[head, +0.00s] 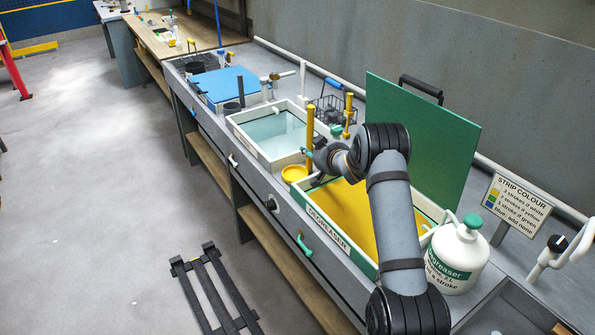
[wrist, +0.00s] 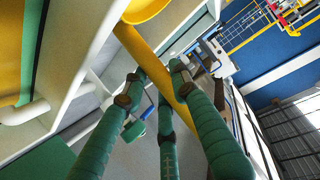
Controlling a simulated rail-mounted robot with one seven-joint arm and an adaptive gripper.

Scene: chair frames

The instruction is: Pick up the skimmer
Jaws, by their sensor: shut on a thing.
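The yellow skimmer has an upright handle (head: 310,124) and a round yellow bowl (head: 294,173). The bowl is low, over the rim between the two tanks. My gripper (head: 312,153) is shut on the lower handle. In the wrist view, my green fingers (wrist: 158,86) close around the yellow handle (wrist: 130,42), with part of the bowl (wrist: 147,9) at the top edge. The fingers hide part of the handle. I cannot tell whether the bowl touches the rim.
The degreaser tank (head: 337,240) with yellow liquid is below my arm, its green lid (head: 425,140) raised behind. A pale-water tank (head: 236,125) adjoins it. A white degreaser pump bottle (head: 457,258) and a strip-colour sign (head: 514,204) stand at right. A wire basket (head: 330,110) is behind.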

